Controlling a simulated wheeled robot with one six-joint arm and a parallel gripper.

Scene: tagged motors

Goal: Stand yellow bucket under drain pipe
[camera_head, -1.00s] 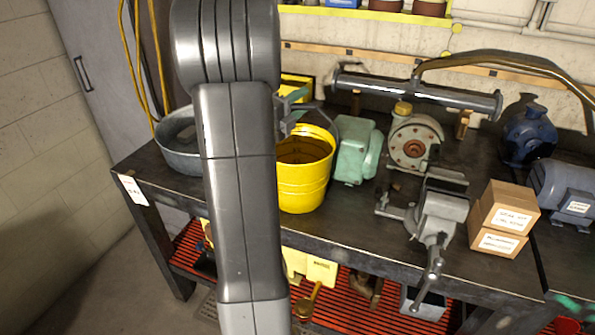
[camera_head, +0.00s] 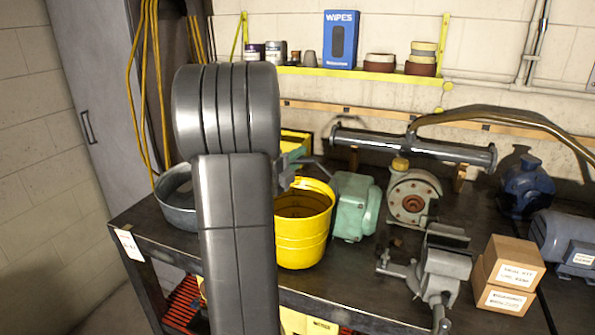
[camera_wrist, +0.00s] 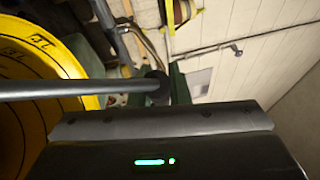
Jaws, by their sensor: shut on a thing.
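The yellow bucket (camera_head: 303,238) is upright over the bench near its front edge, right of my arm; I cannot tell whether its base touches the bench top. My gripper (camera_head: 286,170) is at the bucket's back left rim, mostly hidden behind my own arm. It is shut on the bucket's grey handle. In the wrist view, the gripper (camera_wrist: 160,92) is close up, with a grey bar (camera_wrist: 70,89) running into it and the bucket (camera_wrist: 50,60) at the left. A grey horizontal pipe (camera_head: 420,147) lies behind the bucket; I cannot tell whether it is the drain pipe.
A green motor (camera_head: 354,205) stands close right of the bucket, then a round flanged pump (camera_head: 411,202) and a vise (camera_head: 445,262). A grey metal tub (camera_head: 177,203) is left of my arm. Cardboard boxes (camera_head: 510,270) and blue motors (camera_head: 568,240) fill the right.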

